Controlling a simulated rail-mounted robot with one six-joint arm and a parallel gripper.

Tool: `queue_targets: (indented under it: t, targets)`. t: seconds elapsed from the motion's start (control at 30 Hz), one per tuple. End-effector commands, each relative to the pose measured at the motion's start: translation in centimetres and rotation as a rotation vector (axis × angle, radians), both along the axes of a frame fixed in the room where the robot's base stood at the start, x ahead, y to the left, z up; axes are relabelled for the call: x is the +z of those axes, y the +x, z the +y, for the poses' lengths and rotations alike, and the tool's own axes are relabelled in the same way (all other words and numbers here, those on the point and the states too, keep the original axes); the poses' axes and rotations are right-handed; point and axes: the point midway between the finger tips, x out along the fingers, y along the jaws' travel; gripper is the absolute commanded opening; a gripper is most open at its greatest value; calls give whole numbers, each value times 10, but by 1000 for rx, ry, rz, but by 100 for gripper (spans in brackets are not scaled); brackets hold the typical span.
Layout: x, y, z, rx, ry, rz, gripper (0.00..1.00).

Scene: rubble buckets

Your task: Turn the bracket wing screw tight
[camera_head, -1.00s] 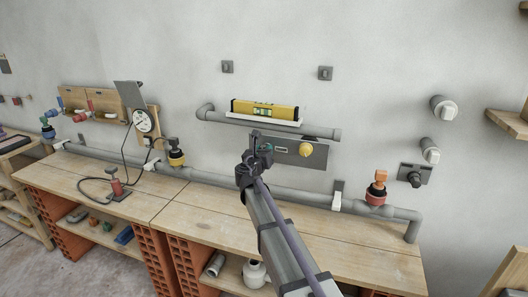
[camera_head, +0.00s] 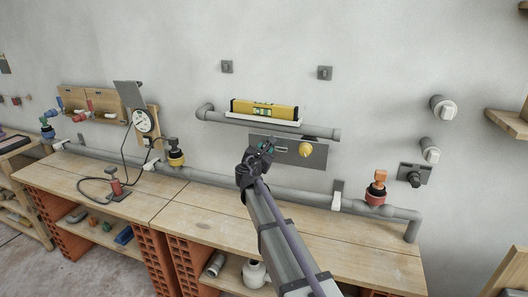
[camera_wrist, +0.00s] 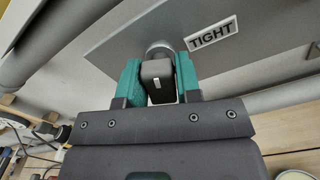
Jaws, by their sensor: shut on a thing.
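The dark wing screw (camera_wrist: 157,79), with a small pale mark on its face, stands out from a round grey base on a grey plate (camera_wrist: 112,52). My gripper (camera_wrist: 158,84) is shut on it, with a green-lined finger on each side. A white label reading TIGHT (camera_wrist: 212,36) is on the plate to the upper right of the screw. In the head view my gripper (camera_head: 264,148) is at the left end of the plate (camera_head: 318,160) and hides the screw.
A yellow knob (camera_head: 306,149) sits on the plate to the right of my gripper. Above is a grey pipe (camera_head: 230,119) with a yellow spirit level (camera_head: 264,109). A long lower pipe (camera_head: 312,197) runs along the wall behind the wooden bench (camera_head: 200,210).

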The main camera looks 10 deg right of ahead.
Motion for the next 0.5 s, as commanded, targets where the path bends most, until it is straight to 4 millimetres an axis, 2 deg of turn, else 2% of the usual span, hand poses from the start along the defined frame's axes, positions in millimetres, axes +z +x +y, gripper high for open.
queue_targets:
  t: [0.5]
  targets:
    - [-2, -1, -2, -1, 425, -238, 8]
